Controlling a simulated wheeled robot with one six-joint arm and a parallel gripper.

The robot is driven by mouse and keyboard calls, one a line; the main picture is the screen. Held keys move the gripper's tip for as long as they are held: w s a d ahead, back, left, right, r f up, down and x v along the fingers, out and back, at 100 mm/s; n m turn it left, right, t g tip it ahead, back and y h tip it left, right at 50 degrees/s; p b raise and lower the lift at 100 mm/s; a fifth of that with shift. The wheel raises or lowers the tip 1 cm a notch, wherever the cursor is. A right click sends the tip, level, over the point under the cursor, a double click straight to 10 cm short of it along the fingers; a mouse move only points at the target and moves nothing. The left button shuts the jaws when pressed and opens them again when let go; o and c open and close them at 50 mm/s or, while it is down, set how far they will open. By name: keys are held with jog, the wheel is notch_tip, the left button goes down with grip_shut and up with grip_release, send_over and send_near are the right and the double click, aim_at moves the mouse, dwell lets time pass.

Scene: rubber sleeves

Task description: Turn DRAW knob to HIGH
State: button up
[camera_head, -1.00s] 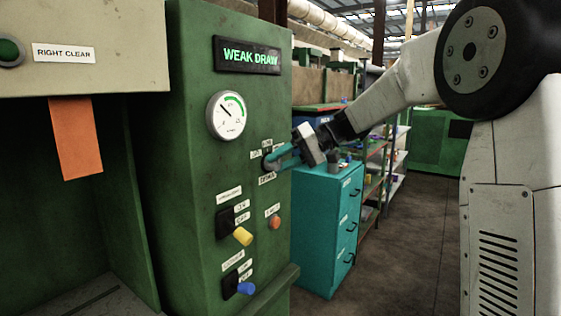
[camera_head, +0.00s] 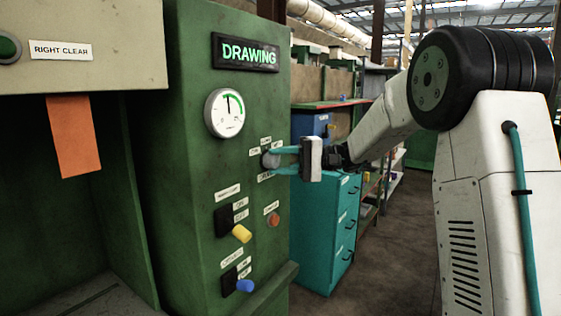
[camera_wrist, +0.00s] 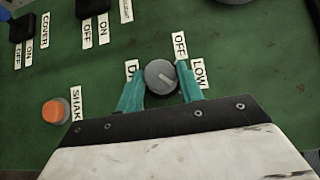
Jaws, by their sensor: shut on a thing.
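The DRAW knob (camera_head: 271,160) is a round grey knob on the green panel, with small labels around it. My gripper (camera_head: 275,160) has its teal fingers on either side of it and is shut on it. In the wrist view the knob (camera_wrist: 161,77) sits between the two fingertips (camera_wrist: 161,88). Its pale pointer line slants to the right, roughly towards the LOW label (camera_wrist: 198,73). The OFF label (camera_wrist: 180,45) is beside it, and the DRAW label (camera_wrist: 132,70) is partly covered by a finger. I cannot read HIGH in the wrist view.
The lit sign (camera_head: 249,53) reads DRAWING. The gauge (camera_head: 225,112) needle stands nearly upright. Below are a yellow switch (camera_head: 241,233), a blue switch (camera_head: 245,286) and an orange button (camera_head: 273,219). A teal drawer cabinet (camera_head: 322,240) stands right of the panel.

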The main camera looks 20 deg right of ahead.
dwell(0.3)
jog(key=o, duration=1)
jog(key=d, duration=0.5)
jog(key=s+d, duration=0.1)
jog(key=d, duration=0.1)
jog(key=shift+s+d, duration=0.1)
jog(key=shift+d, duration=0.3)
